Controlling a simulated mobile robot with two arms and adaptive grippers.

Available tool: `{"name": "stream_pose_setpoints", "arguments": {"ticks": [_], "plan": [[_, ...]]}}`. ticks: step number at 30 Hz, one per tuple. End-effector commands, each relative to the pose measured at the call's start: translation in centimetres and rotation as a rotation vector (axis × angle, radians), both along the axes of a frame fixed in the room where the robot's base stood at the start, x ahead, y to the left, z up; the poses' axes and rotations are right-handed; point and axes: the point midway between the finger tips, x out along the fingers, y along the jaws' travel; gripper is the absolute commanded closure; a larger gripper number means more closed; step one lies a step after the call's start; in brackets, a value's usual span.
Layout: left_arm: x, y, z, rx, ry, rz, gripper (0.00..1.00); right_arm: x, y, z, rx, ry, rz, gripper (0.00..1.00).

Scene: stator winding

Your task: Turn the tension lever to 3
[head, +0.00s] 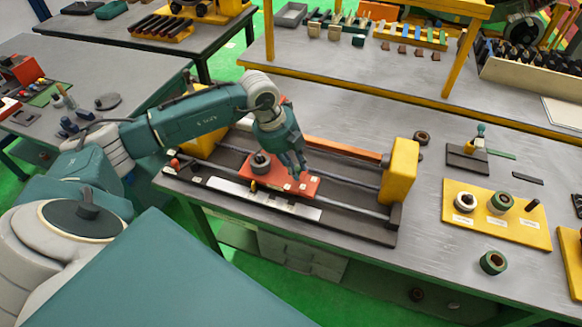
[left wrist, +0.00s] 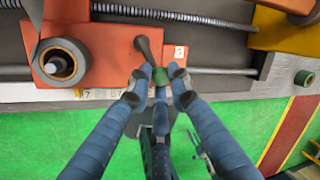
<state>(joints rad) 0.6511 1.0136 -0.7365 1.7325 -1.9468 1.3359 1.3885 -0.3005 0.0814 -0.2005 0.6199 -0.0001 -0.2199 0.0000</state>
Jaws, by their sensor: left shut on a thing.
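The tension lever (left wrist: 148,58) is a short dark arm with a green knob (left wrist: 160,76), on the orange-red carriage (left wrist: 112,64) in the left wrist view. Its knob end points down and slightly right, toward the carriage's near edge. A white label marked 3 (left wrist: 179,52) lies to the right of the lever; the lever is not in line with it. More small labels (left wrist: 85,93) lie along the near edge, hard to read. My left gripper (left wrist: 157,82) is shut on the knob. In the head view the left gripper (head: 297,172) hides most of the lever above the carriage (head: 270,187). My right gripper is not in view.
A dark spool (head: 260,162) stands on the carriage's left part. Rails and a yellow end block (head: 400,172) lie to the right. A yellow board (head: 485,233) with rings and a loose green ring (head: 493,262) are farther right on the bench.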

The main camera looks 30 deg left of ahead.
Motion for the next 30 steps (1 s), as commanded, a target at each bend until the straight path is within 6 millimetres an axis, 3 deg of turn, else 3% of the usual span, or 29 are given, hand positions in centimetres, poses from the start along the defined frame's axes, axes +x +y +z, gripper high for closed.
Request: {"name": "stream_pose_setpoints", "arguments": {"ticks": [18,30], "plan": [[2.1,-1.8,-0.1,-0.005,-0.005,0.575,1.00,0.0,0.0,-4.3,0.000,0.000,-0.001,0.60],[3.2,-2.0,0.1,-0.005,-0.005,0.838,1.00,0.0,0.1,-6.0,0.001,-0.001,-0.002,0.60]]}}
